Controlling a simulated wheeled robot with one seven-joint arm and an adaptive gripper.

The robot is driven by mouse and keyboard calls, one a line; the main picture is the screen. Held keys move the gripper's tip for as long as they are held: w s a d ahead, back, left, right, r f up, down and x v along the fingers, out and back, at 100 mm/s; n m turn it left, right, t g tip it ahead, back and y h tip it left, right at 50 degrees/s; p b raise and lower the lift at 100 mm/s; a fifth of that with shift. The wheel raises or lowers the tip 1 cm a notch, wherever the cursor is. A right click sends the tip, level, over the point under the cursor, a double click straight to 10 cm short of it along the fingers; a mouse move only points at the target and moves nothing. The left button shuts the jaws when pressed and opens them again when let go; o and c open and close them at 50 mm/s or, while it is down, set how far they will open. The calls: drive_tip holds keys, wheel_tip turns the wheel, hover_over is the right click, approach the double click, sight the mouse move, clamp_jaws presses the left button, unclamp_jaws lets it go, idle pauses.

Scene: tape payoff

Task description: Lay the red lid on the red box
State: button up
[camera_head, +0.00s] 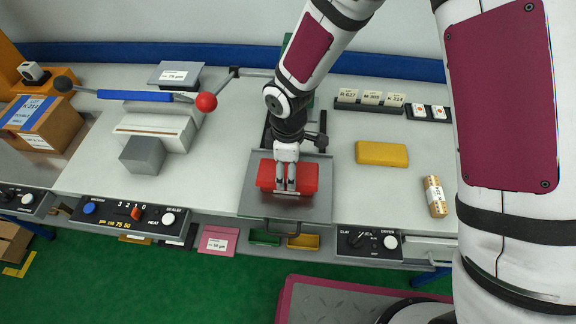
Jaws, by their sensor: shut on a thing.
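My gripper (286,187) points down over a grey plate (328,209) at the front middle of the bench. It is shut on a red piece, which I take to be the red lid (306,176). The red shows on both sides of the fingers. The red box is not clearly distinct from the lid; the fingers and the lid may hide it. I cannot tell whether the lid touches anything below it.
A yellow block (382,153) and a small tan labelled block (435,197) lie to the right. A labelled rack (370,103) stands behind. A grey cube (143,155), a white stepped unit (158,128) and a blue lever with a red ball (206,102) are left.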

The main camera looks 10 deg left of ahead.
drive_tip(key=shift+f, duration=0.35)
idle(0.4)
drive_tip(key=o, duration=1.2)
drive_tip(key=shift+r, duration=0.1)
wheel_tip(320, 180, up, 12)
drive_tip(key=shift+f, duration=0.1)
